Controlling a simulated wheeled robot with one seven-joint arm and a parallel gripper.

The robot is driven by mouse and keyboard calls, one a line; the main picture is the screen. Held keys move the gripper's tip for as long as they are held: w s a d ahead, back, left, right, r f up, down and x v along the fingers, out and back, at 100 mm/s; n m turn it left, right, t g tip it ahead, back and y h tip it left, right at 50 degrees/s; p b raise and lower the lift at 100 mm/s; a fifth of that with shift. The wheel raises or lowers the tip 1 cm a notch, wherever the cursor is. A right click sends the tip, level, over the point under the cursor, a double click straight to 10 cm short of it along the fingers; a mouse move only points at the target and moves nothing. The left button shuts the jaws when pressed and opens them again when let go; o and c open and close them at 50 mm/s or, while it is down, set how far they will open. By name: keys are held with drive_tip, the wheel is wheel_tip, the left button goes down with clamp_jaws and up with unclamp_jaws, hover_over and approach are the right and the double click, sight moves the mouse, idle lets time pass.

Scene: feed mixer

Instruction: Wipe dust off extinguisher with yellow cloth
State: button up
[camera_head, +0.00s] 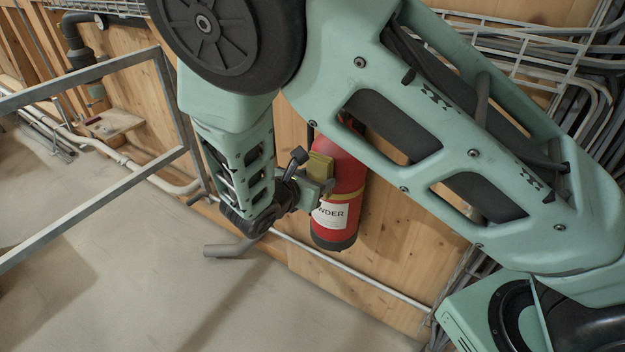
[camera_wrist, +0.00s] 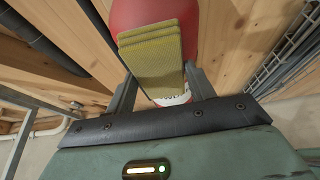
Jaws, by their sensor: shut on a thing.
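The red extinguisher (camera_head: 340,190) stands upright against the wooden wall, with a white label, a yellow band and a dark base. My arm hides part of its top. The yellow cloth (camera_head: 320,165), a folded block, is at the extinguisher's left side. In the wrist view the cloth (camera_wrist: 152,52) sits between my gripper's two fingers, in front of the red extinguisher body (camera_wrist: 140,12). My gripper (camera_head: 322,186) is shut on the cloth. The cloth looks close against the extinguisher, but I cannot tell whether it touches. I cannot make out dust on the visible red surface.
A grey metal frame (camera_head: 165,95) stands at the left. A pale pipe (camera_head: 370,280) runs low along the wooden wall (camera_head: 400,270). Wire trays with grey cables (camera_head: 530,50) are at the upper right. The concrete floor (camera_head: 150,280) at the lower left is mostly clear.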

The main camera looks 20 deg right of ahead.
drive_tip(key=shift+w+d, duration=0.35)
drive_tip(key=shift+d, duration=0.1)
drive_tip(key=shift+f+b, duration=0.6)
drive_tip(key=shift+f, duration=1)
idle(0.5)
wheel_tip(320, 180, up, 3)
drive_tip(key=p, duration=0.3)
drive_tip(key=shift+d+r, duration=0.15)
drive_tip(key=shift+r, duration=0.05)
wheel_tip(320, 180, down, 7)
drive_tip(key=b, duration=0.4)
drive_tip(key=shift+a+b, duration=0.2)
drive_tip(key=shift+b, duration=0.1)
drive_tip(key=shift+s+a, duration=0.1)
drive_tip(key=shift+s, duration=0.05)
